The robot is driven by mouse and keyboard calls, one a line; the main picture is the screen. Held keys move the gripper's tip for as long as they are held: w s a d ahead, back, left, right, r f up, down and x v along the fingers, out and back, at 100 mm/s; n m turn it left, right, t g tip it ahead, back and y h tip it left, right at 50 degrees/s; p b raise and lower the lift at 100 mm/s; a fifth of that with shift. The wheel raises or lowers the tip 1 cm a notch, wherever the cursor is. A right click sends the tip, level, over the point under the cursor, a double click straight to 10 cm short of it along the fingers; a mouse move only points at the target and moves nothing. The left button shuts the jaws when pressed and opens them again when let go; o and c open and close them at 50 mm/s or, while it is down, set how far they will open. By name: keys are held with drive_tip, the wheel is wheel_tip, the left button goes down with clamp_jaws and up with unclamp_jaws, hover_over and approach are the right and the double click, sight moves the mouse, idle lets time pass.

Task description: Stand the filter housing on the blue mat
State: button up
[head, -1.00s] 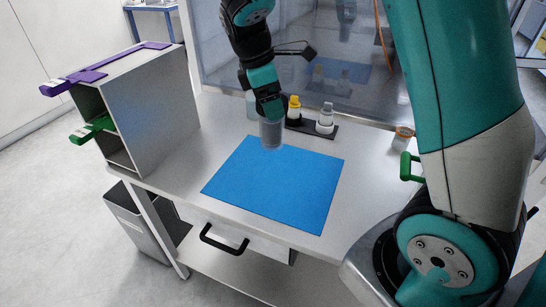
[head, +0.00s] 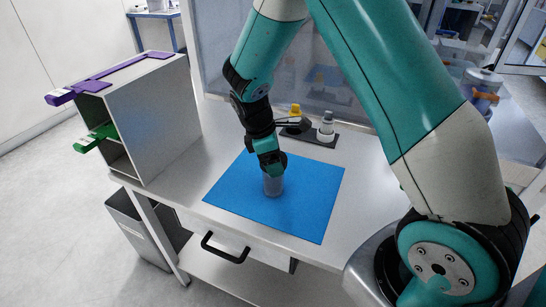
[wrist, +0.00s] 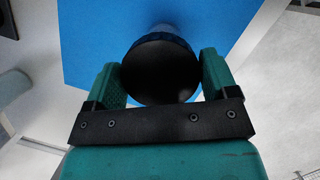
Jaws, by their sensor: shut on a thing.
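The filter housing (head: 273,185) is a translucent grey cylinder, upright under my gripper in the head view. In the wrist view its round black cap (wrist: 160,70) sits between the two green fingers. My gripper (head: 271,168) is shut on the housing near its top; it also shows in the wrist view (wrist: 161,84). The blue mat (head: 310,195) lies flat on the bench, and the housing is over its middle. The housing's lower end looks at or very close to the mat; I cannot tell if it touches.
A grey cabinet (head: 160,115) with purple and green handled pieces stands at the left. A black rack (head: 313,138) with a yellow-capped bottle (head: 295,110) and a grey-capped bottle (head: 327,125) stands behind the mat. The mat around the housing is clear.

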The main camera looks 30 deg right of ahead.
drive_tip(key=o, duration=0.9)
drive_tip(key=shift+f, duration=0.1)
drive_tip(key=b+v, duration=0.2)
drive_tip(key=v, duration=0.9)
drive_tip(key=s+a+r+m+y, duration=0.2)
drive_tip(key=s+a, duration=0.2)
drive_tip(key=s, duration=0.4)
drive_tip(key=s+a+r+m+t+y, duration=0.1)
drive_tip(key=s+a+r+m+y, duration=0.1)
drive_tip(key=s, duration=0.6)
drive_tip(key=s+a+r+m+y, duration=0.1)
drive_tip(key=s+a+r+y, duration=0.2)
drive_tip(key=s+a, duration=0.4)
drive_tip(key=shift+s+a+r+m, duration=0.1)
drive_tip(key=shift+s+r+m, duration=0.35)
drive_tip(key=shift+s, duration=0.2)
